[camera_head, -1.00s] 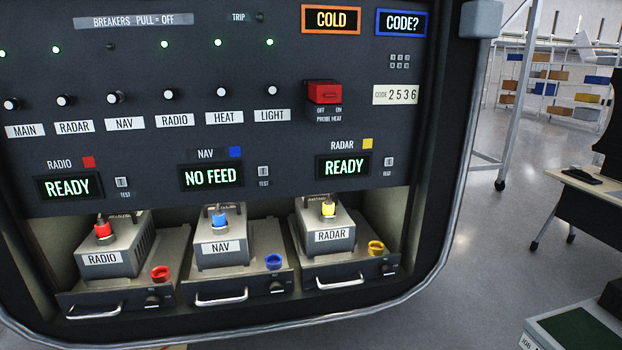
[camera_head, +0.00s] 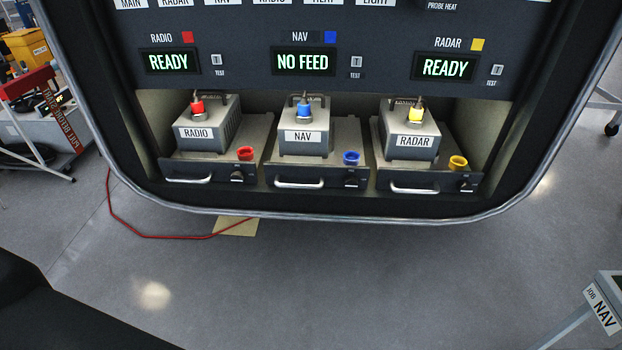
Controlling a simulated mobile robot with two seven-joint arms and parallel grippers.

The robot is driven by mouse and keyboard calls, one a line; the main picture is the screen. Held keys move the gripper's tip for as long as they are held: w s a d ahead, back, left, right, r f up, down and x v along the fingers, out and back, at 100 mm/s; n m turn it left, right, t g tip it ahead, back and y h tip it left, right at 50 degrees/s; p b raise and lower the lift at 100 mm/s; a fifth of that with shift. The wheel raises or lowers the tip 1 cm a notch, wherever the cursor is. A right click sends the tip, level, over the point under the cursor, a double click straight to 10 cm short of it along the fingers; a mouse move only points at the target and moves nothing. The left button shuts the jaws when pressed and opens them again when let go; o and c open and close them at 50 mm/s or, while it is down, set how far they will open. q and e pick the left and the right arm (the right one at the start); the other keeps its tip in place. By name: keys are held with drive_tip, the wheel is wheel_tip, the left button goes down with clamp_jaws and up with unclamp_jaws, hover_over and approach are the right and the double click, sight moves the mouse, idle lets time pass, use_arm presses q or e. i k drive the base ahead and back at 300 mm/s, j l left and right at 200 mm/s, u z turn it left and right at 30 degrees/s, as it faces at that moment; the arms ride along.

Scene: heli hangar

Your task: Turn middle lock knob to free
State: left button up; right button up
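The middle lock knob (camera_head: 351,181) is a small dark knob on the front of the middle tray, below a blue round cap (camera_head: 351,158). It is too small to tell which way it is turned. The NAV unit (camera_head: 304,136) sits on that tray, with a blue connector on its top and a handle (camera_head: 299,183) at the tray's front left. The NAV display (camera_head: 303,62) reads NO FEED. Neither of my grippers is in view.
The RADIO unit (camera_head: 196,133) and RADAR unit (camera_head: 414,142) flank NAV; both their displays read READY. A red cable (camera_head: 150,236) lies on the floor below. The floor before the bay is clear.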

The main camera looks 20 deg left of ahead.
sight(351, 183)
drive_tip(key=i+l+u, duration=0.45)
drive_tip(key=l, duration=0.2)
drive_tip(key=l+u, duration=0.2)
drive_tip(key=i+l+u, duration=0.25)
drive_tip(key=l, duration=0.25)
drive_tip(key=l+u, duration=0.2)
drive_tip(key=l, duration=0.15)
